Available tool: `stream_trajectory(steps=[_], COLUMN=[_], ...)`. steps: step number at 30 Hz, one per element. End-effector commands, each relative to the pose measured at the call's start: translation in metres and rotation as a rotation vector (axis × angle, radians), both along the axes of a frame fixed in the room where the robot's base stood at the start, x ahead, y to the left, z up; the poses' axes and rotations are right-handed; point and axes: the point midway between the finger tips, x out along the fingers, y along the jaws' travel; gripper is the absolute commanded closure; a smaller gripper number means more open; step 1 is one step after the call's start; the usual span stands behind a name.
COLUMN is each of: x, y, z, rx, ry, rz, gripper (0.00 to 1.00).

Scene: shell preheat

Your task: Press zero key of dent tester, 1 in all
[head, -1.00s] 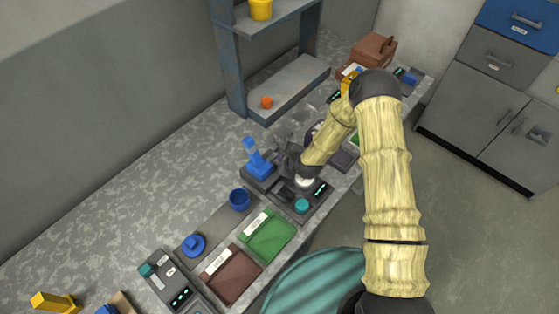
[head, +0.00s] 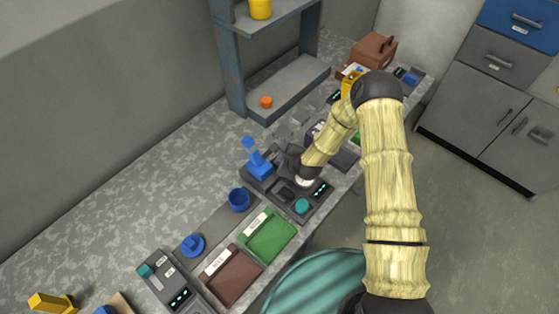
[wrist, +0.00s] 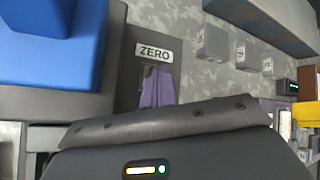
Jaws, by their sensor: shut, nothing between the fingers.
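The dent tester appears to be the dark grey device (head: 311,206) with a blue upright part (head: 259,166), a lit display and a round teal part (head: 302,205). In the wrist view, a white ZERO label (wrist: 154,52) sits on a dark plate beside a large blue block (wrist: 50,75). My gripper (wrist: 153,72) shows as two purple-sided fingers, shut together and empty, with their tips just below the label. The zero key itself cannot be made out; the fingers may cover it. In the head view my gripper (head: 283,160) is low over the tester, next to the blue part; contact cannot be told.
A blue cup (head: 239,200), a green tray (head: 268,240) and a brown tray (head: 231,281) are on the bench left of the tester. Another device with a display (head: 165,272) is farther left. A metal shelf (head: 290,90) stands behind. Grey labelled blocks (wrist: 212,42) are to the right in the wrist view.

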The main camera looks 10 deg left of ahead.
Motion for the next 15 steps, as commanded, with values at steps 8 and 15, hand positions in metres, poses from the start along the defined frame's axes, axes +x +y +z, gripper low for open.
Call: stream_trajectory(steps=[8,15], x=[0.0,0.0], y=[-0.001,-0.001], z=[0.002,0.013], rx=[0.0,-0.002], ry=[0.002,0.001], rz=[-0.001,-0.001], gripper=[1.0,1.0])
